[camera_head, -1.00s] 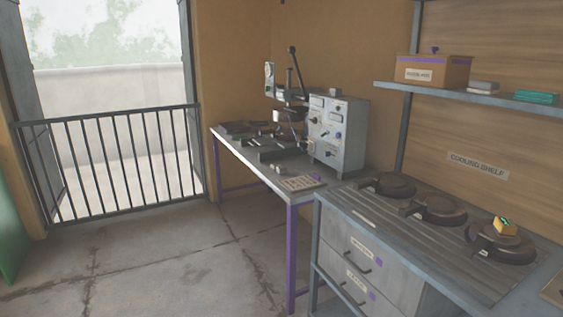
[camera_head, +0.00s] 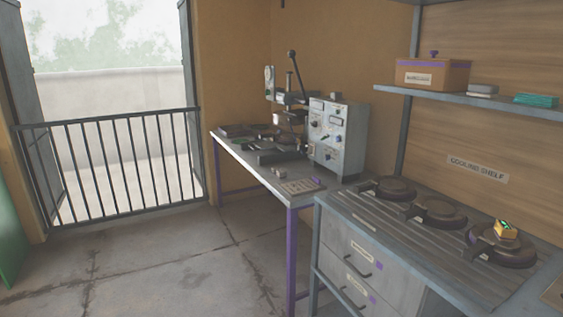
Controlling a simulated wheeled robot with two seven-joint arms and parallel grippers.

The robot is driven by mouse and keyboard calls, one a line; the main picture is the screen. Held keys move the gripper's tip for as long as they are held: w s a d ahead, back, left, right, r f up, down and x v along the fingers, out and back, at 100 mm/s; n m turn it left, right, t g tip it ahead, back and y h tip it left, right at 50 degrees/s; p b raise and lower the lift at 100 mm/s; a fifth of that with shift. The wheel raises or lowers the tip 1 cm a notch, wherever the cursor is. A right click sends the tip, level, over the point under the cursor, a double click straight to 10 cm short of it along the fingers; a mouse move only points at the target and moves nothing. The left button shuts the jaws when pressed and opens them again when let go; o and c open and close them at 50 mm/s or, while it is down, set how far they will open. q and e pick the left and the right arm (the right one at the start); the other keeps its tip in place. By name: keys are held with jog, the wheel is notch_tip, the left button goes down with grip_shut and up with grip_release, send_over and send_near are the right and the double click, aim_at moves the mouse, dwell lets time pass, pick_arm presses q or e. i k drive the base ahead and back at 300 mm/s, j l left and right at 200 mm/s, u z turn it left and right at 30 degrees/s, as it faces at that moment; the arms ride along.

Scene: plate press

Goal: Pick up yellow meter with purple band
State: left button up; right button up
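A small yellow meter (camera_head: 506,230) with a dark and green face sits on top of the rightmost dark round plate (camera_head: 502,252) on the bench at the right. It is too small for me to make out a purple band on it. Neither of my grippers shows in the head view.
Two more dark round plates (camera_head: 388,189) (camera_head: 436,212) stand on the grey slatted bench (camera_head: 365,222). A press (camera_head: 292,80) and a grey control box (camera_head: 338,137) stand on the purple-legged table behind. A shelf (camera_head: 425,92) with a brown box (camera_head: 432,73) overhangs the bench. The floor at left is clear.

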aim_at(504, 230)
jog(key=i+l+z, duration=0.2)
jog(key=l+z, duration=0.15)
jog(key=i+l+z, duration=0.55)
jog(key=l+z, duration=0.2)
jog(key=i+j+u, duration=0.2)
jog(key=j, duration=0.2)
jog(key=k, duration=0.1)
